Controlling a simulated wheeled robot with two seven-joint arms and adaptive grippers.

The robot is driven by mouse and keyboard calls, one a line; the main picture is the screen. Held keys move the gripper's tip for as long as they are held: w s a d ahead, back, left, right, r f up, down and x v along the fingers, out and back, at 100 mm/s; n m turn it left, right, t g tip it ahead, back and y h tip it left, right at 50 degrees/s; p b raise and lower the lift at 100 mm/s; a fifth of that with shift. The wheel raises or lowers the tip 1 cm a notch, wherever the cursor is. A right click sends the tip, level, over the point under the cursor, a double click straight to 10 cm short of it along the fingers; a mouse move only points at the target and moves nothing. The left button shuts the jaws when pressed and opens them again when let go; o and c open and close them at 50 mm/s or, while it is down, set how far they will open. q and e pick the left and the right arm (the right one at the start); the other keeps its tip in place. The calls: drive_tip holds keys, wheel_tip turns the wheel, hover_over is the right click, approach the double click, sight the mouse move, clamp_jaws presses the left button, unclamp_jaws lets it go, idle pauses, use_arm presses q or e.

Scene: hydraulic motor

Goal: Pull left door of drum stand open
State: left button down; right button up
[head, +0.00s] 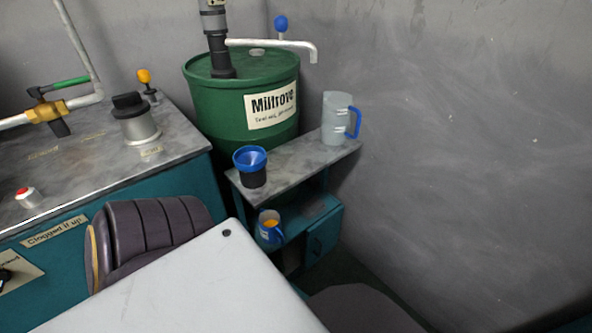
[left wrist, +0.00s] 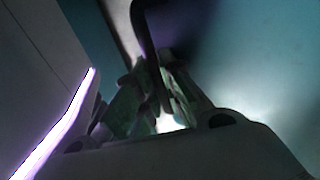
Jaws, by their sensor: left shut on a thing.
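The drum stand (head: 298,159) has a grey top and a teal lower body, beside the green drum in the head view. A small teal door (head: 324,236) shows at its lower right. The left door is not clearly seen; a pale surface and dark shapes cover the lower left of the stand. In the left wrist view my left gripper (left wrist: 160,92) is shut on a dark curved bar (left wrist: 145,30) that looks like a handle, near a teal surface (left wrist: 225,40). The view is dark and blurred. My right gripper is in no view.
The green drum (head: 225,118) with a pump stands behind the stand. On the stand top are a blue funnel cup (head: 250,166) and a clear jug (head: 336,115). A blue mug (head: 270,229) stands on the lower shelf. A grey wall (head: 460,150) closes the right side.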

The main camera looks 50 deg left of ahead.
use_arm(q)
drive_tip(key=shift+s+a, duration=0.1)
drive_tip(key=shift+s, duration=0.75)
drive_tip(key=c, duration=1.8)
unclamp_jaws()
drive_tip(key=shift+r, duration=0.1)
drive_tip(key=shift+r, duration=0.15)
